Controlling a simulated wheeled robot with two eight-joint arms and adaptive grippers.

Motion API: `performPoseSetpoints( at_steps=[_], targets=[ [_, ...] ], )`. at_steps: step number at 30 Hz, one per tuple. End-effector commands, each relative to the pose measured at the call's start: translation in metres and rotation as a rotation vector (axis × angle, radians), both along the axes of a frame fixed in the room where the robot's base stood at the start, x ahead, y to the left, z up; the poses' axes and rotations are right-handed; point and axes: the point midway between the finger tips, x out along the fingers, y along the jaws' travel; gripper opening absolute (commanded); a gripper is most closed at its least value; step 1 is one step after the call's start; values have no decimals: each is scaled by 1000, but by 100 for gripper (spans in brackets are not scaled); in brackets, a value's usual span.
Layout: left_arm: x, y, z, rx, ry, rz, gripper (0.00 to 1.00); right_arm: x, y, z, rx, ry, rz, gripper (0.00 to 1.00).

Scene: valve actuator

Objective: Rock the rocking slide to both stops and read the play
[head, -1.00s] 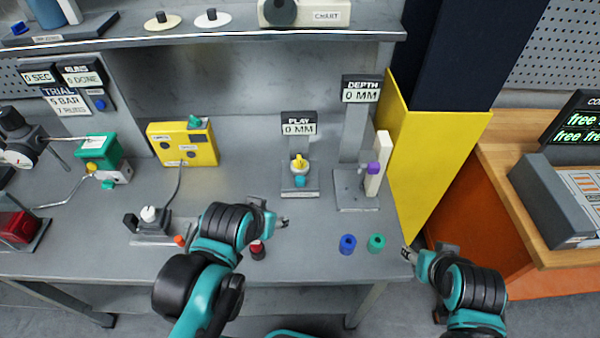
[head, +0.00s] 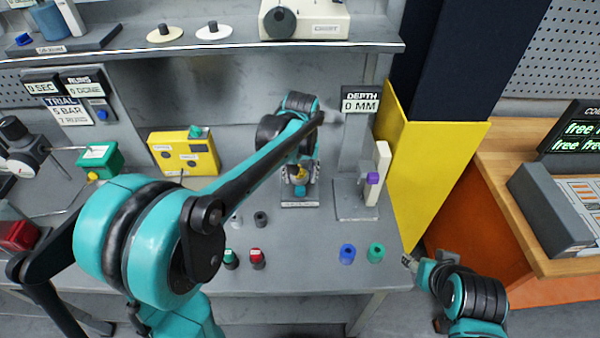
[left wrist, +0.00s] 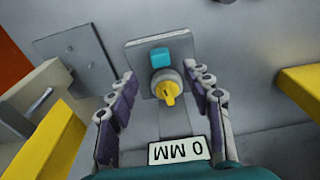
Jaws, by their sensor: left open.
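The play gauge stands at the back middle of the bench. In the left wrist view its slide shows as a yellow knob (left wrist: 167,88) with a teal block (left wrist: 161,56) beside it on a grey plate (left wrist: 133,57). Its display (left wrist: 179,151) reads 0 MM, upside down there. My left gripper (left wrist: 163,84) is open, with one finger on each side of the yellow knob and gaps showing. In the head view my left arm hides the play display, and the teal block (head: 300,190) shows below the gripper. My right gripper (head: 408,262) is at the bench's front right; its fingers are too small to judge.
The depth gauge (head: 358,206) stands just right of the play gauge. A yellow panel (head: 424,160) closes off the right. Blue (head: 347,253) and green (head: 376,252) cylinders stand at the front. A yellow box (head: 170,157) is behind my left arm. A shelf (head: 330,50) overhangs the back.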

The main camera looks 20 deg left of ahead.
Motion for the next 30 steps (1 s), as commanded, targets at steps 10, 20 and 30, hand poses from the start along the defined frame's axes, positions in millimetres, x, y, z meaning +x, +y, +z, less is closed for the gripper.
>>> performPoseSetpoints(
  at_steps=[10, 20, 30],
  targets=[
    [6, 2, -55, 0, -2, -1, 50, 0, 0, -21, 0, 0, 0, 50],
    [8, 3, -70, 0, -2, -1, 50, 0, 0, -25, 0, 0, 0, 50],
    [8, 3, -69, 0, -2, -1, 2, 0, 0, -25, 0, 0, 0, 50]
  ],
)
